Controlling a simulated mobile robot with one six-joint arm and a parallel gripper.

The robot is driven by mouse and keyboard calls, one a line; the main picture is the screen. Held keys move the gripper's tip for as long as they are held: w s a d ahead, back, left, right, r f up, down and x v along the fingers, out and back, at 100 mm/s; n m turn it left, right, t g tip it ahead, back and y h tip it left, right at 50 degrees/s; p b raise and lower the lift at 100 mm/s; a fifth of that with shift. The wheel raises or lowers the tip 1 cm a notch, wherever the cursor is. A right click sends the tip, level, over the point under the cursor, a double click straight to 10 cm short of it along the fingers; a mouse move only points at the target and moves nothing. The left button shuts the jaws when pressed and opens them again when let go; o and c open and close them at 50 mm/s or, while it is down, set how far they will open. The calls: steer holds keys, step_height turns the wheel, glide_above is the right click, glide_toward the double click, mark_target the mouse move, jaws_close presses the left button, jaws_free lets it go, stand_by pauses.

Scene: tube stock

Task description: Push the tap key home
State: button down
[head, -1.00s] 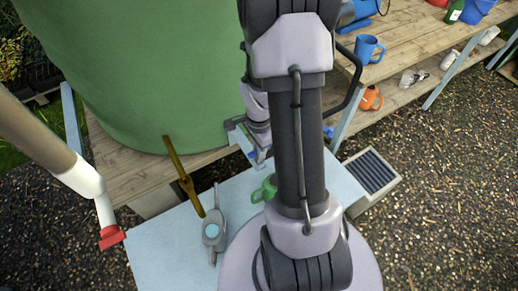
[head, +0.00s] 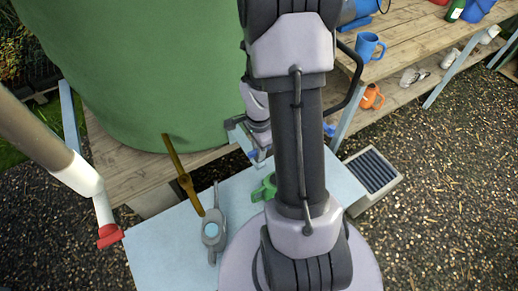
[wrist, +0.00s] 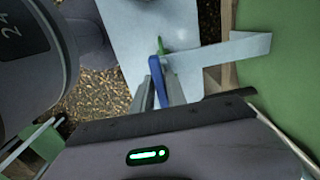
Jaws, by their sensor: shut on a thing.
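A slim blue bar (wrist: 155,68), which looks to be the tap key, stands between the two grey fingers of my gripper (wrist: 158,92) in the wrist view. The fingers are shut on it. Its far end points toward the pale blue tabletop, and a small green part shows just beyond it. I cannot tell whether the bar touches anything. In the head view my gripper (head: 256,157) is beside the green barrel (head: 140,75), partly hidden by my arm. Any tap or socket at the key's far end is not clearly visible.
The pale blue tabletop (head: 165,245) holds a grey fitting (head: 212,232), a brown bar (head: 182,180) and a green piece (head: 263,188). A pipe with a red end (head: 110,236) is at left. Wooden shelves with a blue mug (head: 368,46) and an orange mug (head: 371,96) are at right.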

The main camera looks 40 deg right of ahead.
steer(key=shift+f+b, duration=0.7)
steer(key=shift+b, duration=0.1)
stand_by(0.6)
stand_by(0.4)
steer(key=c, duration=1.3)
jaws_free()
steer(key=shift+o, duration=0.2)
steer(key=shift+r, duration=0.15)
step_height(320, 180, up, 17)
steer(key=p, duration=0.7)
